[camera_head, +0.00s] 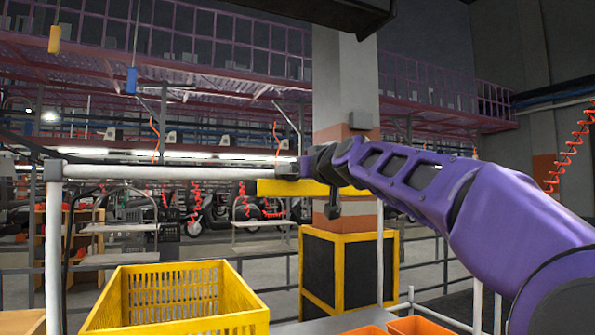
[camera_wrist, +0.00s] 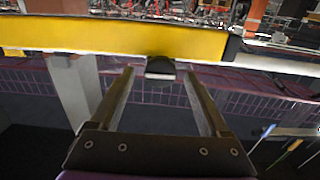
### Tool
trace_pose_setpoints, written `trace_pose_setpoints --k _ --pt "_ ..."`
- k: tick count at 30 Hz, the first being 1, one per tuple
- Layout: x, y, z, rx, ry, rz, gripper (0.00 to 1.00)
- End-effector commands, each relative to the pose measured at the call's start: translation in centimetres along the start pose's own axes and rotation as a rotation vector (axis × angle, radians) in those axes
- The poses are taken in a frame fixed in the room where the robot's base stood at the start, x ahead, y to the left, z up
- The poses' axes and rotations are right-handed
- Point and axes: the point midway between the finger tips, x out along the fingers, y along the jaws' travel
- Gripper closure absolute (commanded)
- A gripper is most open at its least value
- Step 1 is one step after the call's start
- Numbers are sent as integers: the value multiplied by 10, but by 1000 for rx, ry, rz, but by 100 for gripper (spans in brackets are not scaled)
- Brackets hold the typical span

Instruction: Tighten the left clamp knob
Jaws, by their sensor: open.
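A dark knob (camera_wrist: 160,67) shows at the edge of a yellow bar (camera_wrist: 110,38) in the wrist view. My gripper (camera_wrist: 160,73) is open, with one finger on each side of the knob in the picture and a visible gap to each. I cannot tell whether the fingertips reach around it in depth. In the head view my dark gripper (camera_head: 318,164) is close to the yellow bar (camera_head: 276,188), and its fingers are not clear. A dark part (camera_head: 333,206) hangs below the bar there; I cannot tell if it is a clamp knob.
A white pipe frame (camera_head: 54,240) carries a rail (camera_head: 160,172) ending at a dark bracket (camera_head: 287,171). A yellow crate (camera_head: 245,318) stands at the front left, and orange bins (camera_head: 418,325) at the bottom. A black and yellow guarded pillar (camera_head: 348,270) stands behind.

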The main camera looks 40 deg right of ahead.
Motion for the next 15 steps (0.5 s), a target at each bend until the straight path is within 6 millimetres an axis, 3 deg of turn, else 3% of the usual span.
trace_pose_setpoints --k 1,12,15 --pt "0 0 0 0 0 0 20" --pt "0 0 0 0 0 0 87" --pt "0 0 0 1 0 0 100"
